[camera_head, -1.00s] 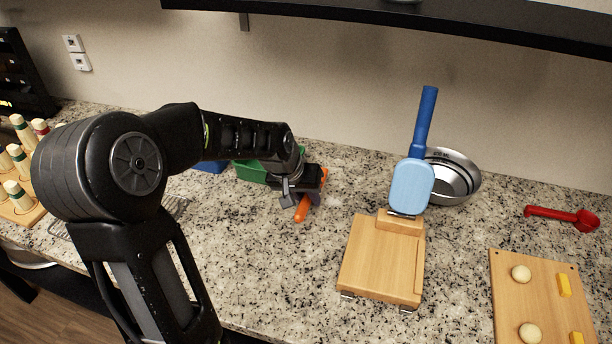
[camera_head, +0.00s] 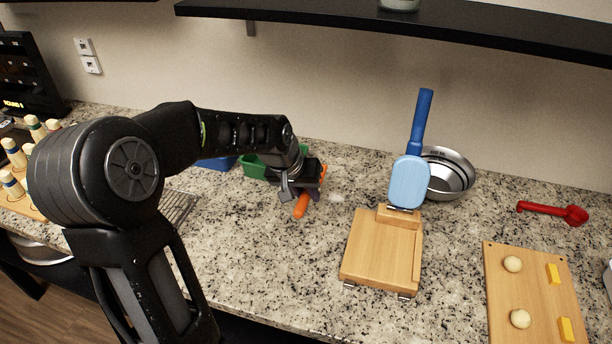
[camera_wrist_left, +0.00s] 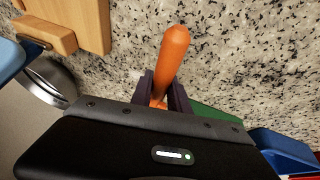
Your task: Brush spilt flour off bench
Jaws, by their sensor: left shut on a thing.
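My left gripper (camera_head: 300,187) is shut on an orange-handled tool (camera_head: 301,207), low over the granite bench (camera_head: 262,262). In the left wrist view the orange handle (camera_wrist_left: 170,56) sticks out between the dark fingers (camera_wrist_left: 163,90). The tool's far end is hidden by the gripper, so I cannot tell whether bristles touch the bench. A faint whitish patch (camera_head: 336,197), perhaps flour, lies on the bench just right of the gripper; it is hard to make out against the speckled stone. My right gripper is not in view.
A wooden press with a blue paddle (camera_head: 409,182) stands right of the gripper, before a steel bowl (camera_head: 452,180). Green (camera_head: 254,168) and blue (camera_head: 222,164) bins sit behind. A red scoop (camera_head: 552,210) and dough board (camera_head: 497,272) are far right. A black shelf (camera_head: 480,38) overhangs.

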